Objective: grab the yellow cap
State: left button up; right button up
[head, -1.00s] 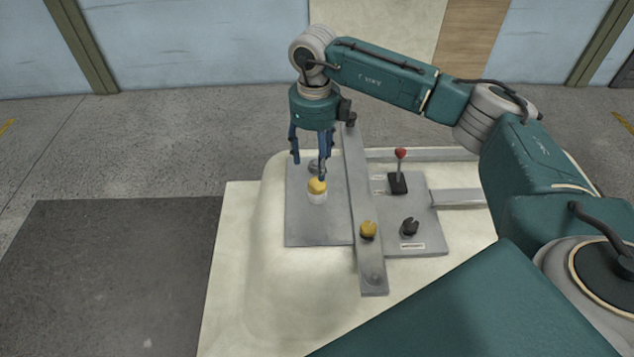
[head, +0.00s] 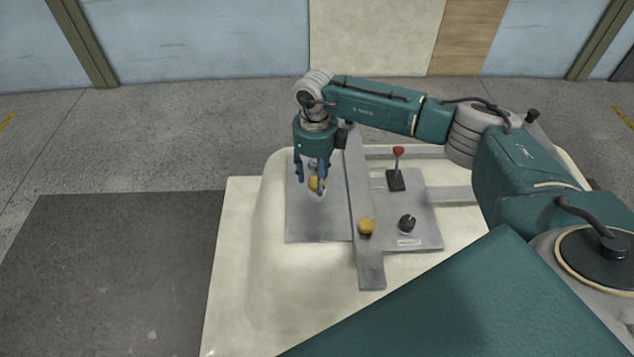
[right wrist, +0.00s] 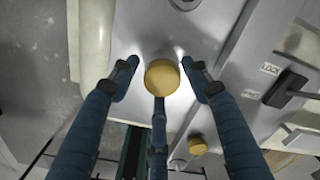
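The yellow cap (head: 315,184) is on the left part of the grey panel. It also shows in the right wrist view as a round yellow top (right wrist: 162,78). My right gripper (head: 311,187) is over the cap, pointing down, with its blue fingers around it. In the right wrist view, the fingertips (right wrist: 159,68) are spread on both sides of the cap with small gaps, and a third finger is below it in the picture. The gripper is open. The fingers partly hide the cap in the head view. My left gripper is not in view.
A second yellow knob (head: 367,227) sits on a raised grey bar (head: 371,265) right of the cap. A black knob (head: 407,223) and a red-topped lever (head: 397,168) stand further right. The panel (head: 310,228) lies on a cream tub shell (head: 240,290).

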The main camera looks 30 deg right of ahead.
jog(key=c, duration=0.7)
jog(key=shift+r, duration=0.15)
